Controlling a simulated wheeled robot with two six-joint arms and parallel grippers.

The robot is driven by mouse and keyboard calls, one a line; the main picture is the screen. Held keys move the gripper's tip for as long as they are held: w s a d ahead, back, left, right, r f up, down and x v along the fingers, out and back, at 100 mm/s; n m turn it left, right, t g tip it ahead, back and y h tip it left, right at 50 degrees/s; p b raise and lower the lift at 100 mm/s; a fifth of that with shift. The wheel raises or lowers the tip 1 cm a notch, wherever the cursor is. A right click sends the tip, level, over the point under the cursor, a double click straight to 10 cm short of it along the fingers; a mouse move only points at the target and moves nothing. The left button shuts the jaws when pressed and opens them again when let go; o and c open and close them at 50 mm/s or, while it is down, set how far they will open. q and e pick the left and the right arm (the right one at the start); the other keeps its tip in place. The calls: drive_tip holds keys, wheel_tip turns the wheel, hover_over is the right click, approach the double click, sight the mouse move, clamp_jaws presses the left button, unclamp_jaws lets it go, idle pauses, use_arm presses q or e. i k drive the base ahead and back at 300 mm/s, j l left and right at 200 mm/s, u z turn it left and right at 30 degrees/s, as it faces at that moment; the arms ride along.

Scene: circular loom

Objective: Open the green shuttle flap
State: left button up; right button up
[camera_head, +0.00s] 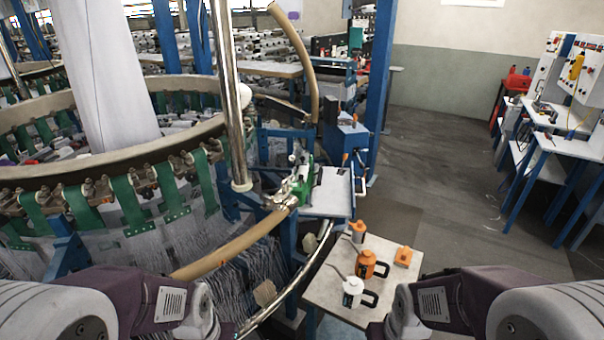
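A small green part (303,186), which looks like the shuttle flap, stands at the right edge of the circular loom (140,152), beside metal fittings (281,201) at the end of a wooden rail (225,250). It is small, and I cannot tell whether it is open or shut. Several green straps (125,205) hang around the loom's ring. My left arm reaches in at the bottom left and my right arm at the bottom right, both well short of the green part. Neither gripper's fingers show.
A blue post (380,70) rises behind the loom's right side. Workbenches (567,150) stand at the right. The floor (440,140) between is clear.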

sight(304, 157)
drive_tip(key=i+l+z, duration=0.15)
drive_tip(key=l, duration=0.25)
drive_tip(key=l+z, duration=0.15)
drive_tip(key=l, duration=0.25)
drive_tip(key=i+l+z, duration=0.15)
drive_tip(key=l, duration=0.2)
drive_tip(key=i+l+z, duration=0.15)
drive_tip(key=l, duration=0.2)
drive_tip(key=i+l+u, duration=0.15)
drive_tip(key=i+l, duration=0.65)
drive_tip(key=i+l+u, duration=0.15)
drive_tip(key=i+l, duration=0.6)
drive_tip(key=k+l, duration=0.05)
drive_tip(key=l, duration=0.05)
